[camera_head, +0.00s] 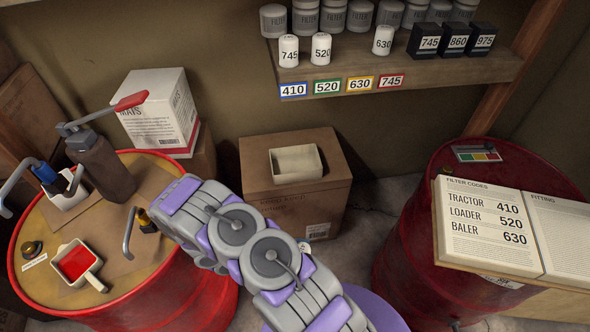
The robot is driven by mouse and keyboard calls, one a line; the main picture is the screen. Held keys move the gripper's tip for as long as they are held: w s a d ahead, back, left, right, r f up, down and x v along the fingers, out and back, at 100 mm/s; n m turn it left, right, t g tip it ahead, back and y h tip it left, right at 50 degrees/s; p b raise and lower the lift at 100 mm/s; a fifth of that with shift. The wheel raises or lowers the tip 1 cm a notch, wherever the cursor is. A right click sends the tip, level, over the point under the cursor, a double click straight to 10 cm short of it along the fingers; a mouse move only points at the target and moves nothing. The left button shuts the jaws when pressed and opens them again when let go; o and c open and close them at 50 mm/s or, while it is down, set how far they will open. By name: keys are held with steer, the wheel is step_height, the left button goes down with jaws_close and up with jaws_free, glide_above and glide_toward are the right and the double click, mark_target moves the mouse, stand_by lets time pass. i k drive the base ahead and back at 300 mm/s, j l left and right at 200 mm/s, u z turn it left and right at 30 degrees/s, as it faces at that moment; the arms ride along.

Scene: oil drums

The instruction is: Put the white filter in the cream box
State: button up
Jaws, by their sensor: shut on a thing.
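Three white filters, marked 745 (289,51), 520 (321,48) and 630 (383,40), stand upright on the shelf. An open cream box (296,176) sits on a cardboard carton at the centre and looks empty. My arm crosses the lower middle and its far end, my gripper (168,206), is over the right part of the left drum. It is shut, but the arm hides what it holds. A small white round piece (303,247) shows at the arm's right edge; I cannot tell what it is.
The left drum (190,304) carries a red-filled tray (75,262), a dark can (101,170) and a yellow-banded tool (145,222) close to my gripper. An open code book (490,225) lies at the right drum (410,262). Black filters (430,42) stand on the shelf (340,72).

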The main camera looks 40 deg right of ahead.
mark_target(283, 168)
steer(key=i+l, duration=0.8)
